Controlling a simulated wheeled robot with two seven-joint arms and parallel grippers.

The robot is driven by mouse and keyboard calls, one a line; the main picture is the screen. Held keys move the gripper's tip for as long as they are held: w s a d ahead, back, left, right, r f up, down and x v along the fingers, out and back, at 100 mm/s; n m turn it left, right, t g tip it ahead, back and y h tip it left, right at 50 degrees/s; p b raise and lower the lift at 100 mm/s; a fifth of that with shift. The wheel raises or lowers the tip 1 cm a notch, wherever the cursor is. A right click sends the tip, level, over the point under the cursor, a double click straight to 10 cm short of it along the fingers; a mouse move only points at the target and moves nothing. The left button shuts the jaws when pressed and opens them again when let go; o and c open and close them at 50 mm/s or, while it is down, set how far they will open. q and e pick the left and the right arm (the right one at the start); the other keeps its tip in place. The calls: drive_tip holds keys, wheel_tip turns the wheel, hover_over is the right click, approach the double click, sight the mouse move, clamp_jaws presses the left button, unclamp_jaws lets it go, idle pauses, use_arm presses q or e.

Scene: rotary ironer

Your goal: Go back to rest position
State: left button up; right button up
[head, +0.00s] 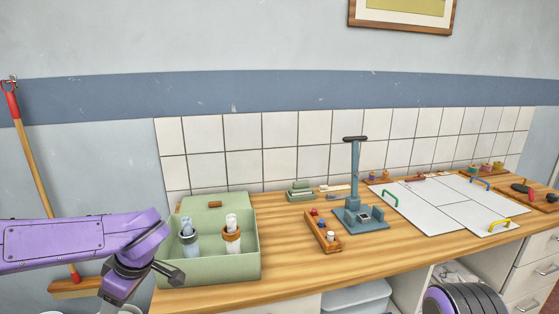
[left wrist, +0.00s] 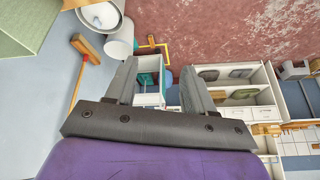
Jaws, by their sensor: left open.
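My left gripper (head: 146,284) is at the lower left in the head view, at the end of the purple arm. It is beside the front left corner of the green box (head: 225,268); I cannot tell if they touch. In the left wrist view the two fingers of the left gripper (left wrist: 158,80) stand apart with nothing held between them. A green box corner (left wrist: 25,25) shows at that view's upper left. My right gripper is not in view.
The wooden worktop (head: 300,286) carries the green box with two bottles, a blue-grey stand (head: 358,217), a small wooden rack (head: 323,232) and white panels (head: 440,205) with coloured handles. A broom (head: 37,170) leans at the left wall. A worktop strip in front of the stand is clear.

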use_arm(q)
drive_tip(key=s+a+f+m+t+y+b, duration=0.1)
drive_tip(key=s+f+m+t+y, duration=0.15)
drive_tip(key=f, duration=0.85)
drive_tip(key=s+a+f+m+t+y, duration=0.1)
drive_tip(key=s+f+m+t+y, duration=0.15)
drive_tip(key=f, duration=0.95)
drive_tip(key=s+d+f+m+h, duration=0.2)
drive_tip(key=s+f, duration=0.4)
drive_tip(key=s, duration=0.3)
drive_tip(key=s+d+f+m+g+h, duration=0.1)
drive_tip(key=s+f+m+h, duration=0.2)
drive_tip(key=s+f, duration=0.3)
drive_tip(key=s+h, duration=0.1)
drive_tip(key=s, duration=0.3)
drive_tip(key=shift+s+d+f+h, duration=0.2)
drive_tip(key=shift+d+h, duration=0.15)
drive_tip(key=shift+h, duration=0.05)
